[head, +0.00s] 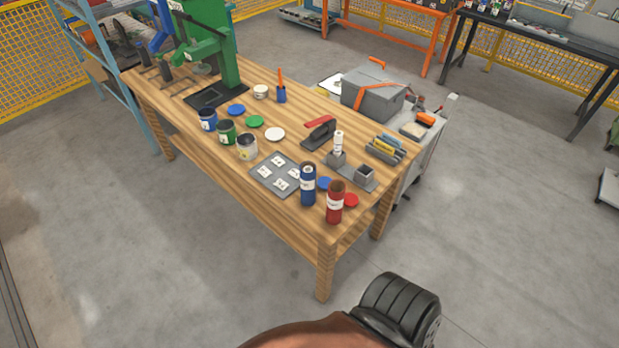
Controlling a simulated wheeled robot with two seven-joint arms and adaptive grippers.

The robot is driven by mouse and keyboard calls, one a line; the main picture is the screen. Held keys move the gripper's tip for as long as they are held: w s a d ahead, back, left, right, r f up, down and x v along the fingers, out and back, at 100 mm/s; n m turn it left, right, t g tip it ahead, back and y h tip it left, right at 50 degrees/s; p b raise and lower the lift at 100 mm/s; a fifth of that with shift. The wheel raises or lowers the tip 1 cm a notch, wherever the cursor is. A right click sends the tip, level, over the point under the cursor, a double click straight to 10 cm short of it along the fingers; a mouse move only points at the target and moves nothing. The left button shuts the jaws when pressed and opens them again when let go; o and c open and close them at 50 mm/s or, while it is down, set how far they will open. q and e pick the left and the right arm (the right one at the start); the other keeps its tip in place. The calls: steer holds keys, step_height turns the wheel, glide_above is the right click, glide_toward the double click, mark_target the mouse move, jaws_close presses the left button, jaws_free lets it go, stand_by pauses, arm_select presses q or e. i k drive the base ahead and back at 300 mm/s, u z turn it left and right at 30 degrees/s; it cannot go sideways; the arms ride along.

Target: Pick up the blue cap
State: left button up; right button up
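Two flat blue discs that look like caps lie on the wooden table (190,155) in the head view. One blue cap (236,110) lies towards the back left, behind a small blue can (207,120). The other blue cap (324,183) lies near the front right, between a tall blue canister (308,186) and a red canister (335,203), partly hidden by them. Which one the task means I cannot tell. Neither of my grippers is in view.
A green cap (254,121), a white cap (275,134) and a red cap (351,200) lie nearby. A green press (212,45) stands at the table's far left. A grey tray (262,178) lies in front. The floor before the table is clear.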

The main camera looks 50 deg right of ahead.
mark_target(322, 183)
steer(key=z, duration=0.35)
steer(key=i, duration=0.6)
steer(key=z, duration=0.6)
